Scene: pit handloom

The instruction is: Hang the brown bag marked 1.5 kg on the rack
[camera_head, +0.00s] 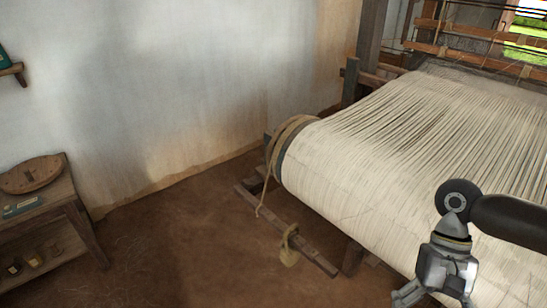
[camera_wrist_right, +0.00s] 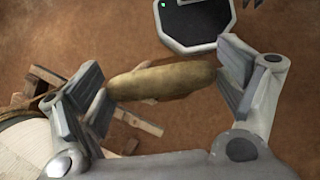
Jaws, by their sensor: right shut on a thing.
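My right gripper (camera_head: 435,298) is at the lower right of the head view, in front of the loom's warp; its lower end is cut off by the frame edge. In the right wrist view it is shut on a tan-brown bag (camera_wrist_right: 160,80), which spans between the two finger pads. No 1.5 kg mark can be read on it. I cannot make out a rack for certain. My left gripper is not in view.
The loom with its pale warp (camera_head: 390,130) fills the right side. A wooden beam (camera_head: 285,230) lies low beside it. A wooden stand (camera_head: 72,210) with a round wooden object (camera_head: 32,174) is at left. A small shelf (camera_head: 12,70) is on the wall. Brown floor between is clear.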

